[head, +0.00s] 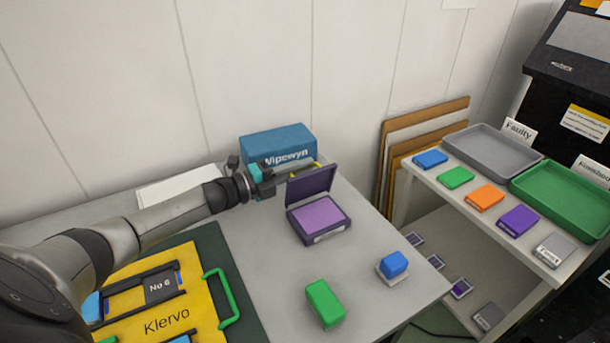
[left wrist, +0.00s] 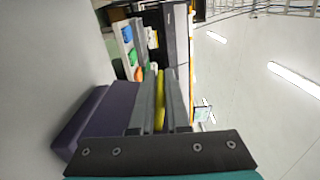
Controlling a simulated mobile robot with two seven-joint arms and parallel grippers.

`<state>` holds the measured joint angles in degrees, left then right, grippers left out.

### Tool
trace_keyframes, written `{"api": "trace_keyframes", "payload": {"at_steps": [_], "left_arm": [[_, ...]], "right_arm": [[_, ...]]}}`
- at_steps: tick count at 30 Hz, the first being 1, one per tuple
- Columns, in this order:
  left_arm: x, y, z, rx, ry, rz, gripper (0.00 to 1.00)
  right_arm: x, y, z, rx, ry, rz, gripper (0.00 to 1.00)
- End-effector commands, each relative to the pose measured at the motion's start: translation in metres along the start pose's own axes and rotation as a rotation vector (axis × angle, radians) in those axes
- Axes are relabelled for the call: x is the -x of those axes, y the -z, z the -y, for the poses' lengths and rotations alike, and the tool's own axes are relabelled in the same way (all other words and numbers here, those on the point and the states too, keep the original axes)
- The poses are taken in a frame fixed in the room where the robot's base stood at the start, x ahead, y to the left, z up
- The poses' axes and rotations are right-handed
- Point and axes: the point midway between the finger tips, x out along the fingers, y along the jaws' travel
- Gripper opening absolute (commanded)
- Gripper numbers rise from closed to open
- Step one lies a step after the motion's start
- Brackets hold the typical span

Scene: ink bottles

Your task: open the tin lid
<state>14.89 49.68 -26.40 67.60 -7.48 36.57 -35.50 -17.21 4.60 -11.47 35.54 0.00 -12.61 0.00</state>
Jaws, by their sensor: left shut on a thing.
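The dark purple tin (head: 318,237) stands on the grey table with its lid (head: 311,187) raised roughly upright at the back. A lighter purple pad shows inside its base. My left gripper (head: 292,174) is at the upper left of the raised lid. It is shut on a thin yellow bar (left wrist: 160,98), seen between its grey fingers in the left wrist view. A dark purple part of the tin (left wrist: 92,122) lies just left of the fingers there; whether the bar touches the lid I cannot tell. My right gripper is out of view.
A blue box (head: 278,145) stands behind my left gripper. A green block (head: 325,304) and a blue stamp (head: 394,263) stand in front of the tin. A yellow case (head: 165,300) lies left. A shelf at right holds a grey tray (head: 490,153) and green tray (head: 560,202).

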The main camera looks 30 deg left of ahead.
Motion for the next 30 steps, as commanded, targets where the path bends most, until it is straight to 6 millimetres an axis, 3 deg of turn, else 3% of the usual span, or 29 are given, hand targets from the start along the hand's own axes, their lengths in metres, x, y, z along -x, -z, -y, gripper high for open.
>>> {"api": "trace_keyframes", "payload": {"at_steps": [24,25,30], "left_arm": [[0.0001,-0.01,-0.0029,-0.008,0.0,0.0,0.0],[0.0001,-0.0101,-0.0029,-0.008,-0.001,0.001,0.16],[0.0001,-0.0099,-0.003,-0.008,0.0,0.0,0.35]], "right_arm": [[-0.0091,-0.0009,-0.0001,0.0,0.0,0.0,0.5],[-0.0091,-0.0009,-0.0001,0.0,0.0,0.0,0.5],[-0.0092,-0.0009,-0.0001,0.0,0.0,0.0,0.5]]}}
